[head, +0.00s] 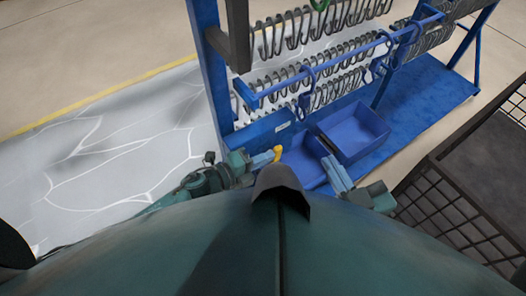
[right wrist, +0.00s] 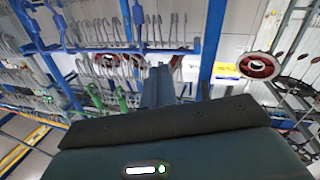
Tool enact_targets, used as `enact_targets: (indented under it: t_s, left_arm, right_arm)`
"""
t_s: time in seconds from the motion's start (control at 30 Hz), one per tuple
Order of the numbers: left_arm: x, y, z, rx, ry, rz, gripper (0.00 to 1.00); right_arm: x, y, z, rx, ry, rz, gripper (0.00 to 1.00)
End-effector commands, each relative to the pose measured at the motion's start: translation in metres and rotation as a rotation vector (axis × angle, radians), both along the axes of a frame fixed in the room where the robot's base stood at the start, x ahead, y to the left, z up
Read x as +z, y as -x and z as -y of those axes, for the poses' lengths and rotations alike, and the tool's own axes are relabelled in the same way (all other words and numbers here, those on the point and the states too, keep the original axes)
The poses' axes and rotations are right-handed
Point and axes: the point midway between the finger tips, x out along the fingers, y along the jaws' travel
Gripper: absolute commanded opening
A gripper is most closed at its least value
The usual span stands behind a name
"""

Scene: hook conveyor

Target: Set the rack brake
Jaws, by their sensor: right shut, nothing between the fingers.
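The blue rack (head: 213,75) stands in front of me with rows of grey hooks. A small yellow piece (head: 278,153), perhaps the brake's handle, shows low at the rack's front. My left gripper (head: 264,160) is right beside this yellow piece. I cannot tell whether it touches or grips it, as the fingers are small and partly merged in view. My right gripper (head: 335,170) is shut and empty, to the right, in front of the blue bins. Its shut fingers also show in the right wrist view (right wrist: 157,88). The brake's mechanism is not clearly visible.
Two blue bins (head: 354,133) sit at the rack's base. A dark wire-mesh cart (head: 445,205) stands close at the right. Pale floor with a yellow line (head: 95,98) is clear at the left. A red-rimmed wheel (right wrist: 260,66) hangs in the right wrist view.

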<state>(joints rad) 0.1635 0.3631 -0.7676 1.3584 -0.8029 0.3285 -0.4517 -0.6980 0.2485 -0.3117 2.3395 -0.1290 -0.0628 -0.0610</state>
Motion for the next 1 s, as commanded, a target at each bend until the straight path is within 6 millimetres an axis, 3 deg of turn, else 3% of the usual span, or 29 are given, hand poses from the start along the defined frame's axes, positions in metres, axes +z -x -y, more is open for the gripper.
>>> enact_targets:
  t_s: [0.03,0.3,1.0]
  left_arm:
    - [0.011,-0.002,0.001,-0.001,-0.026,-0.012,0.0]
    - [0.008,-0.005,0.007,0.001,-0.066,-0.049,0.0]
    - [0.011,-0.01,0.014,-0.001,-0.064,-0.045,0.0]
  right_arm:
    - [0.01,0.0,0.003,-0.014,0.002,-0.057,0.0]
    - [0.002,0.006,0.009,-0.035,0.014,-0.252,0.0]
    - [0.0,0.008,0.009,-0.033,0.018,-0.295,0.0]
